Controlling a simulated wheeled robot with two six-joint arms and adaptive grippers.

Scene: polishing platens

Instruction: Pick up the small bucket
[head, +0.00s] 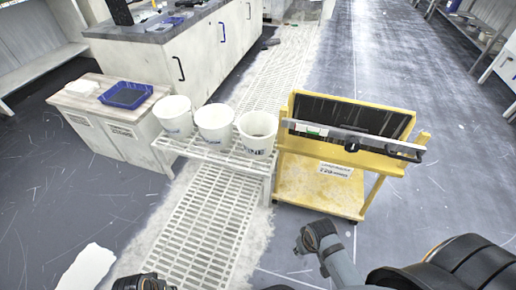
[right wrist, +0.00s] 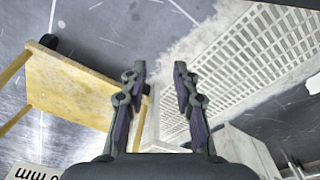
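Three white buckets stand upright side by side on a low white rack (head: 225,158) in the head view: a left bucket (head: 174,117), a middle bucket (head: 214,126) and a right bucket (head: 257,136). They look alike in size, and I cannot tell which one the task calls small. My right gripper (right wrist: 159,73) is open in the right wrist view, with nothing between its fingers. Dark parts of my left arm (head: 145,283) show at the bottom edge of the head view; the left gripper's fingers cannot be made out. Both arms are apart from the buckets.
A yellow cart (head: 315,186) stands right of the rack; it also shows in the right wrist view (right wrist: 80,90). A cabinet with a blue tray (head: 127,95) stands left of the rack. A grated floor strip (head: 205,225) runs in front, and the floor to the right is clear.

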